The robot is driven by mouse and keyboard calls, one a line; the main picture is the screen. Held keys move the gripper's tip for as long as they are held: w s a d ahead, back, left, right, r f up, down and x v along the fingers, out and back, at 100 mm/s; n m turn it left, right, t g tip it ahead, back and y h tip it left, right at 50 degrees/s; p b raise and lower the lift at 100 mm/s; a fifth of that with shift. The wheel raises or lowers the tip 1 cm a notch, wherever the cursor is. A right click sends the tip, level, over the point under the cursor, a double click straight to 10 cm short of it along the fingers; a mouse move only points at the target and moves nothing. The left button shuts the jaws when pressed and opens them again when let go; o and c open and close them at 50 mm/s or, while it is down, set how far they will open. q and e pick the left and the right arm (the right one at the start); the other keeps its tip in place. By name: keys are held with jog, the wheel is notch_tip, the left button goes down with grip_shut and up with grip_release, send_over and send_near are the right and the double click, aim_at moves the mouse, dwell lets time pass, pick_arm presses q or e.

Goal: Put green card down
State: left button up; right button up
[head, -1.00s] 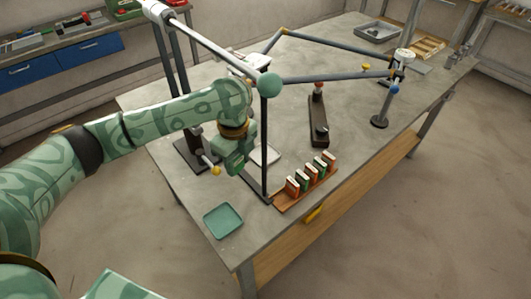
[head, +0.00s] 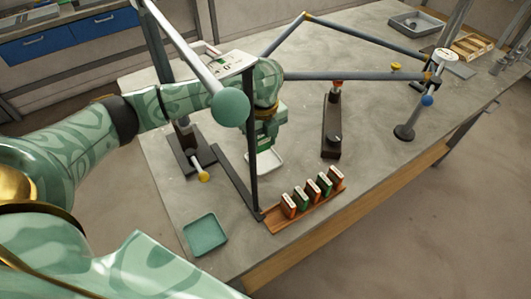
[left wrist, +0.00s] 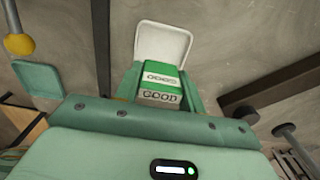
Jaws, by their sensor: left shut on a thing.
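My left gripper (head: 266,136) is shut on the green card, above or at the white tray (head: 277,162). The green card (left wrist: 160,84) shows in the left wrist view between the fingers, with white labels and dark lettering. There the white tray (left wrist: 163,30) lies just beyond the card. I cannot tell whether the card touches the tray. My right gripper is not in view.
A wooden rack (head: 275,222) with several orange and green cards stands near the front edge. A teal tray (head: 205,235) lies at the near corner. A dark post (head: 253,150) and bars of a frame stand close around my left arm.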

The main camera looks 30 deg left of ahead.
aim_at(264, 150)
pick_arm(q)
notch_tip(264, 150, down, 5)
jog(key=shift+r+b, duration=0.1)
jog(key=shift+b, duration=1)
jog(key=shift+w, duration=0.1)
jog(key=shift+r, duration=0.1)
jog(key=o, duration=1)
jog(key=shift+o, duration=0.2)
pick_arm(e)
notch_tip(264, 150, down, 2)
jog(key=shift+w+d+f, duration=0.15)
pick_arm(q)
jog(key=shift+r, duration=0.1)
notch_tip(264, 150, up, 12)
jog(key=p, duration=0.6)
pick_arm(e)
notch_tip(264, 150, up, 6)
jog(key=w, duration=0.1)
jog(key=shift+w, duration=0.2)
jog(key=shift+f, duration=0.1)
